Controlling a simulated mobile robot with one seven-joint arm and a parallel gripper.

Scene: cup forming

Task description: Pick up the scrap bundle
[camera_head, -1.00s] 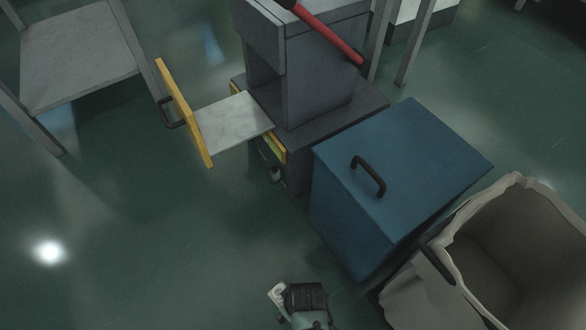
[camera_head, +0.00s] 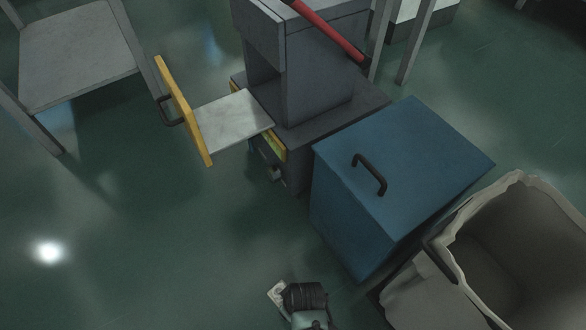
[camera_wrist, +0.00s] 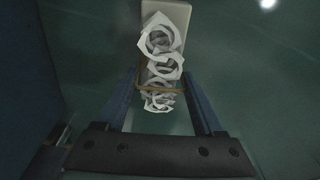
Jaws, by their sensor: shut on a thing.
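The scrap bundle (camera_wrist: 162,62) is a pale block with several ring-shaped offcuts on it and a brown band around it. In the wrist view it sits between the two blue fingers of my gripper (camera_wrist: 162,100), which is shut on it. In the head view my gripper (camera_head: 284,290) is at the bottom centre, and a pale corner of the bundle (camera_head: 276,293) shows beside its dark end. The rest of the bundle is hidden there by my gripper. Green floor shows around the bundle in the wrist view.
A blue lidded bin (camera_head: 400,170) with a black handle stands right of my gripper. An open lined bin (camera_head: 455,235) is at the far right. A grey machine (camera_head: 318,75) with a pulled-out, yellow-fronted drawer (camera_head: 184,110) stands behind. Floor at left is free.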

